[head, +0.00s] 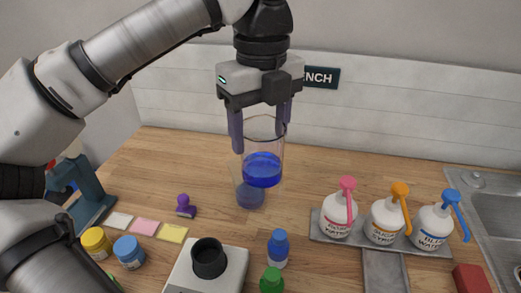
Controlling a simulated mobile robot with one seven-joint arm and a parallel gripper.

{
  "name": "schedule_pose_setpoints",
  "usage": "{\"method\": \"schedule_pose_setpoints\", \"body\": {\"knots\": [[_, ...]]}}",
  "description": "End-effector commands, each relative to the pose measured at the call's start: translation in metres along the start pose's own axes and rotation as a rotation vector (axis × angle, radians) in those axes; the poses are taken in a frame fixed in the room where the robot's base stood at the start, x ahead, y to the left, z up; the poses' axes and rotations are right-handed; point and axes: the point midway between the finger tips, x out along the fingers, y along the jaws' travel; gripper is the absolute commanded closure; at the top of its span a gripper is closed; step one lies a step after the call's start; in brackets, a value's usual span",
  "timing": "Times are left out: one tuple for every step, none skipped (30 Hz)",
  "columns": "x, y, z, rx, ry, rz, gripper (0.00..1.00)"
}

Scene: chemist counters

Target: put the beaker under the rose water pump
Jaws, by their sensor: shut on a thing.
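My gripper (260,128) points down and is shut on a clear glass beaker (263,150) with blue liquid in its lower part. It holds the beaker upright by the upper wall, apparently above the wooden counter. A fainter bluish round shape (250,196) shows just below it; I cannot tell whether it is a shadow or another glass. The white pump bottle with the pink head (338,215) stands to the right on a grey tray (321,236); its small label seems to end in "WATER". The beaker is left of this pump and apart from it.
An orange-headed bottle (386,220) and a blue-headed bottle (434,225) share the tray. A grey strip (384,272) extends in front. A blue-capped bottle (278,250), a green-capped one (271,281) and a white device (233,269) stand nearer. A sink (490,205) is right.

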Motion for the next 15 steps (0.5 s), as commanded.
{"method": "schedule_pose_setpoints", "body": {"knots": [[-0.007,-0.001,0.000,-0.002,-0.002,-0.002,0.84],[-0.011,0.000,0.000,-0.002,-0.002,-0.001,0.84],[-0.017,0.000,0.000,-0.002,-0.002,0.000,0.84],[-0.020,0.000,0.000,-0.001,-0.001,0.000,0.84],[-0.024,0.000,0.000,-0.001,-0.002,0.000,0.84],[-0.029,0.000,0.000,-0.001,-0.002,-0.001,0.84],[-0.033,0.000,0.000,-0.001,-0.002,-0.002,0.84],[-0.037,0.000,0.000,-0.003,-0.002,-0.001,0.84],[-0.042,0.000,0.000,-0.002,-0.002,0.000,0.84],[-0.045,0.000,0.000,-0.002,-0.002,0.000,0.84],[-0.048,0.001,0.000,-0.002,-0.002,0.000,0.84],[-0.052,0.001,0.000,-0.003,-0.003,0.000,0.84],[-0.055,0.001,0.000,-0.002,-0.002,0.000,0.84],[-0.058,0.001,0.000,-0.002,-0.001,0.000,0.84],[-0.061,0.001,0.000,-0.002,-0.001,0.000,0.84]]}}
